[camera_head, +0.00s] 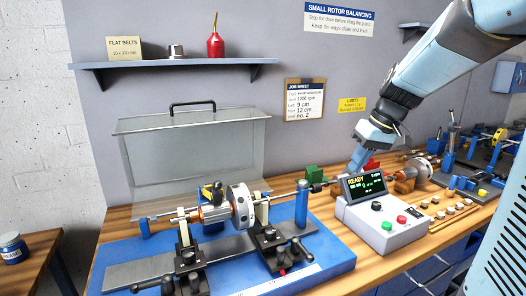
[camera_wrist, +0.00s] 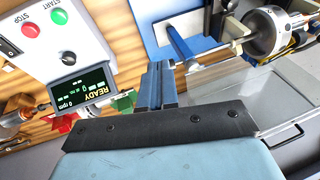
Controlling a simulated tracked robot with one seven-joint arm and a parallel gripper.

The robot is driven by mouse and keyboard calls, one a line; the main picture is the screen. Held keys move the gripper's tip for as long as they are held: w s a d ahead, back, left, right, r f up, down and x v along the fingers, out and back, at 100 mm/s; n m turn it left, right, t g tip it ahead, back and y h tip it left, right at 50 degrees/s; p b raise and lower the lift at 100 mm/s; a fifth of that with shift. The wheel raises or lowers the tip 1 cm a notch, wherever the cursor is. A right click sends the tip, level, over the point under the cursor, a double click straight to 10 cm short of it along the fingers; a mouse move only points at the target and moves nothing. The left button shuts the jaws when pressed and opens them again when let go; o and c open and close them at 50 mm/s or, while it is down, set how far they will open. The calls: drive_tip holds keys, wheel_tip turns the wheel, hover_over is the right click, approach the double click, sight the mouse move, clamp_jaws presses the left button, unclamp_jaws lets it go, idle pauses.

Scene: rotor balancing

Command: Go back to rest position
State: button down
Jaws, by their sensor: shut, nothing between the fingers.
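My gripper (camera_head: 357,163) is at the end of my raised blue arm, above the wooden bench and just behind the control box. In the wrist view my gripper (camera_wrist: 158,68) shows its two blue fingers together with nothing between them. The control box (camera_head: 384,232) has a green button, a red button and a dark knob. Its display (camera_head: 364,187) reads READY and 0 rpm. The balancing machine (camera_head: 215,250) stands to the left on a blue base, with a rotor (camera_head: 241,206) resting across its supports.
A clear hinged guard (camera_head: 190,150) stands raised behind the rotor. Another rotor (camera_head: 418,170), small weights (camera_head: 462,203) and blue stands fill the right bench. A shelf (camera_head: 172,63) hangs on the wall.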

drive_tip(key=s+m+t+h, duration=0.3)
drive_tip(key=s+m, duration=0.1)
drive_tip(key=s, duration=1.5)
drive_tip(key=shift+a+h, duration=0.3)
drive_tip(key=shift+a, duration=0.15)
idle(1.3)
